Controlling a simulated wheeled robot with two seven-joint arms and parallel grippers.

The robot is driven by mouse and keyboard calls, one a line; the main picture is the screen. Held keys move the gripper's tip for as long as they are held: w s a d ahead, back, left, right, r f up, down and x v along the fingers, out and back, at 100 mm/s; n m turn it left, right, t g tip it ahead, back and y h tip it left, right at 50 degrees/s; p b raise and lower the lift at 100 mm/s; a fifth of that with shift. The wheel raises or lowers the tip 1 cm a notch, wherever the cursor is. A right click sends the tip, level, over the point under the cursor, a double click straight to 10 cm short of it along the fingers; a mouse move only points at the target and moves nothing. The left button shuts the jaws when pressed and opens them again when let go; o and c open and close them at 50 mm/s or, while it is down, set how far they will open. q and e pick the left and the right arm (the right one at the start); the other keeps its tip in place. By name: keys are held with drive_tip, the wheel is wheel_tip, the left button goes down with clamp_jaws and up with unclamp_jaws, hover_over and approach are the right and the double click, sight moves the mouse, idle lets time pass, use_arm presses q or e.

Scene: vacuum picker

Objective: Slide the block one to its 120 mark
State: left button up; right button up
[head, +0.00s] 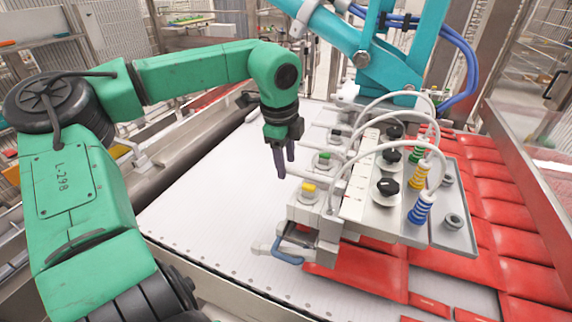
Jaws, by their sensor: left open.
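A white vacuum tool head (340,228) hangs over the work surface. Along its left side sit small sliding blocks: one with a yellow top (308,188) nearest, one with a green top (325,156) behind it, and another with a dark green top (336,133) farther back. I cannot tell which is block one, and the numbers are too small to read. My left gripper (285,164) is open, fingers pointing down, left of the yellow and green blocks and apparently apart from them. My right gripper is not seen.
A teal machine arm (350,35) with blue hoses stands above the tool head. Black knobs (388,186), white tubes and coloured spring suction cups (419,208) crowd its right side. Red packets (505,215) lie beneath and to the right. The white belt (215,205) at left is clear.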

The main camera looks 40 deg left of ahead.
use_arm(q)
wheel_tip(320, 180, up, 13)
drive_tip(key=s+d+b, duration=0.1)
drive_tip(key=s+b, duration=0.1)
drive_tip(key=shift+s, duration=0.35)
drive_tip(key=shift+r, duration=0.1)
